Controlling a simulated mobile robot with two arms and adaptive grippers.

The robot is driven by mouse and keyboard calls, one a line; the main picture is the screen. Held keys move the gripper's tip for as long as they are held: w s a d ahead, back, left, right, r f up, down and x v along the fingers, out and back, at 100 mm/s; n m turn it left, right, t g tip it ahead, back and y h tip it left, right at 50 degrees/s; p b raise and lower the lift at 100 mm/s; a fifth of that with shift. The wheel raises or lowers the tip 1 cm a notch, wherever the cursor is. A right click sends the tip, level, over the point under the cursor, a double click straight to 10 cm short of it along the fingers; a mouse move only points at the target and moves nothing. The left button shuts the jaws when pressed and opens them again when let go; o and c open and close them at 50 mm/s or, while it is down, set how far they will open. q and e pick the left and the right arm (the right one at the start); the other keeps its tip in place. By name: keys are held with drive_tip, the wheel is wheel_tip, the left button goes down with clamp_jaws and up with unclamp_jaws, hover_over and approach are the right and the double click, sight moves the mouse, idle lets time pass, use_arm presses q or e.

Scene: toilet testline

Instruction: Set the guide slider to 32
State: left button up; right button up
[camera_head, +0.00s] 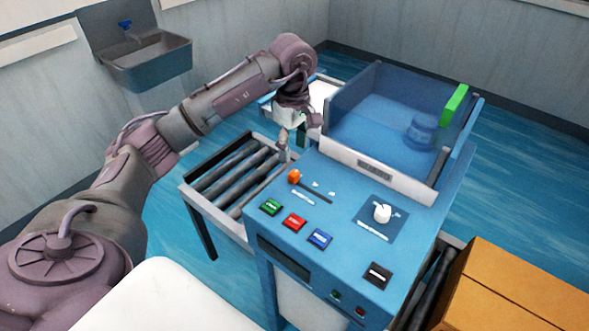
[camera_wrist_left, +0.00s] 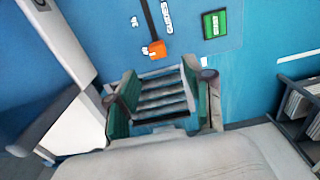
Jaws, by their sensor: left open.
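The guide slider is an orange knob (camera_head: 294,176) at the left end of a dark slot on the blue control panel (camera_head: 345,245). Small white marks lie beside the slot, but I cannot read a value. In the left wrist view the orange knob (camera_wrist_left: 157,49) sits at the lower end of the slot, just beyond the fingers. My left gripper (camera_head: 292,146) is above the panel's back left corner, behind the knob and apart from it. In the left wrist view this gripper (camera_wrist_left: 158,100) is open, with green pads and no knob between them. My right gripper is not in view.
Green (camera_head: 271,207), red (camera_head: 294,222) and blue (camera_head: 319,239) buttons sit in front of the slider. A white rotary knob (camera_head: 382,213) is to the right. A blue-walled bin (camera_head: 375,115) stands behind, a roller conveyor (camera_head: 235,175) left, and a cardboard box (camera_head: 515,290) right.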

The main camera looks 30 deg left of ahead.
sight(294, 173)
use_arm(q)
wheel_tip(294, 173, down, 4)
drive_tip(key=shift+w+p, duration=0.1)
drive_tip(key=shift+p, duration=0.4)
wheel_tip(294, 173, down, 5)
drive_tip(key=shift+r+p, duration=0.1)
drive_tip(key=shift+p, duration=0.5)
drive_tip(key=shift+w+f, duration=0.1)
drive_tip(key=shift+f, duration=0.2)
drive_tip(key=shift+c, duration=0.7)
clamp_jaws()
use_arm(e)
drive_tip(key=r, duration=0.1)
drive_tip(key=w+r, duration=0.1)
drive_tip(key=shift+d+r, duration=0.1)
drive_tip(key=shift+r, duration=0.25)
